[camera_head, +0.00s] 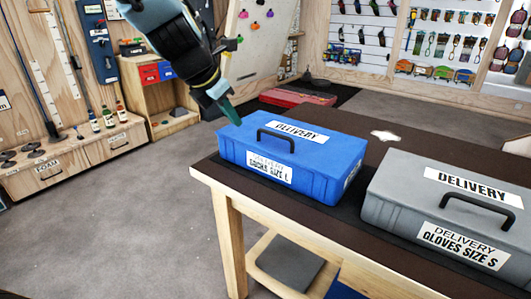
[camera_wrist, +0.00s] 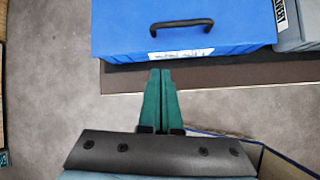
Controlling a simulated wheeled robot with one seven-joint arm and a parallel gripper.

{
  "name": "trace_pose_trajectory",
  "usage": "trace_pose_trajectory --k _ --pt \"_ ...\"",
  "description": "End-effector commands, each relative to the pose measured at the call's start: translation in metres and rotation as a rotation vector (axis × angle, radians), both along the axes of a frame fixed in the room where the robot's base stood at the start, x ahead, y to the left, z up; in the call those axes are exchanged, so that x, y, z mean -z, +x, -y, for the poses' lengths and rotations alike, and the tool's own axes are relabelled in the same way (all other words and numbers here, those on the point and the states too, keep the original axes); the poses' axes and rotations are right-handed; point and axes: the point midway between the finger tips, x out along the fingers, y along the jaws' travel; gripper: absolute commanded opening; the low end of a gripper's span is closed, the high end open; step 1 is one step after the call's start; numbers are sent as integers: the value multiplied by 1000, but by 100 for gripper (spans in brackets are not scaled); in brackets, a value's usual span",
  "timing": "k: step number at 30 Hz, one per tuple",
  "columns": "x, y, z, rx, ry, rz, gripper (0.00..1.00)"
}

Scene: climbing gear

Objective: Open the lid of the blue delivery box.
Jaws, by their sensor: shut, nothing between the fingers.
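The blue delivery box (camera_head: 318,152) stands on the dark table with its lid shut. It has a black handle (camera_head: 276,138), a white DELIVERY label on top and a "SIZE L" label on the front. In the wrist view the blue box (camera_wrist: 120,32) fills the top, with its handle (camera_wrist: 182,27) lying across it. My gripper (camera_head: 234,119) has green fingers pressed together and empty, pointing down near the box's far left edge in the head view. In the wrist view the fingertips (camera_wrist: 160,72) appear just short of the box's labelled side. The exact gap cannot be told.
A grey delivery box (camera_head: 440,205) with a black handle stands right of the blue one on the table (camera_head: 345,235). A red case (camera_head: 298,97) lies beyond. Wooden shelving and a bottle display stand at the left. The floor left of the table is clear.

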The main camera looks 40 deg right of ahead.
Motion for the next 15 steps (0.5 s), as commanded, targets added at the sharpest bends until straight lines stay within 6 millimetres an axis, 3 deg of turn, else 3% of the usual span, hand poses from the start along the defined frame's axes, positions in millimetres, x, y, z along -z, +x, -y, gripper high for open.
trace_pose_trajectory --k 3,6,15 --pt "3 -17 25 -84 -58 -82 0" --pt "3 -23 34 -119 -79 -115 0" --pt "38 -17 58 -131 -79 -125 0"
